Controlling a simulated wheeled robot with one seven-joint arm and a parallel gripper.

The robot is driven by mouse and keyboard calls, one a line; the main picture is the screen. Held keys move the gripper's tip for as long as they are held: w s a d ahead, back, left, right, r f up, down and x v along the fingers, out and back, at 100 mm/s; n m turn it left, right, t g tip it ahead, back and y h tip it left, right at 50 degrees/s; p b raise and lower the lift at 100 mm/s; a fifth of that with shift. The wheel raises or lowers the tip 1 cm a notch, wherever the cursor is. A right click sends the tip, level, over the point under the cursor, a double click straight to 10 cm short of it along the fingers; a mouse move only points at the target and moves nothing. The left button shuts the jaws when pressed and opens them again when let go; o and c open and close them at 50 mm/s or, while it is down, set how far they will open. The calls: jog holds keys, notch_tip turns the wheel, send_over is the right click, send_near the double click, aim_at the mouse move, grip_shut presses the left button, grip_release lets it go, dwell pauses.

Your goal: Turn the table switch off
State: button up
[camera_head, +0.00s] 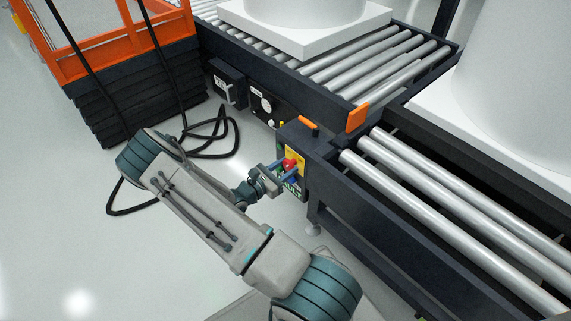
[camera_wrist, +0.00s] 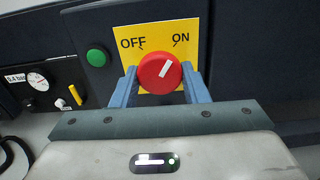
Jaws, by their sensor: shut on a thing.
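The table switch is a red round knob (camera_wrist: 157,80) on a yellow plate (camera_wrist: 190,35) marked OFF at the upper left and ON at the upper right. Its white mark points up and right, toward ON. My gripper (camera_wrist: 160,86) has one blue finger on each side of the knob and is shut on it. In the head view the red knob (camera_head: 290,163) shows on the box at the conveyor's side, with my gripper (camera_head: 283,173) reaching it from the left. The gripper partly hides the plate.
A green button (camera_wrist: 97,57) sits left of the plate. A gauge (camera_wrist: 38,81) and a small yellow lever (camera_wrist: 75,95) are further left. Roller tables (camera_head: 440,212) stand behind and right. Black cables (camera_head: 205,155) lie on the floor near an orange lift (camera_head: 85,68).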

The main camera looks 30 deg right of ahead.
jog(key=n+p, duration=0.1)
jog(key=n, duration=0.1)
jog(key=n+p, duration=0.1)
jog(key=p, duration=0.1)
jog(key=shift+r+n, duration=0.2)
jog(key=shift+n, duration=0.2)
jog(key=n+p, duration=0.2)
jog(key=n, duration=0.2)
jog(key=shift+s+f+p, duration=0.1)
jog(key=shift+p, duration=0.3)
jog(key=n+p, duration=0.1)
jog(key=n, duration=0.3)
jog(key=shift+a+n+p, duration=0.1)
jog(key=shift+n+p, duration=0.55)
jog(key=shift+n, duration=1.25)
jog(key=o, duration=1)
jog(key=a, duration=0.4)
jog(key=s+a+p, duration=0.1)
jog(key=a, duration=0.4)
jog(key=s+a+p, duration=0.1)
jog(key=a, duration=0.3)
jog(key=shift+a, duration=0.35)
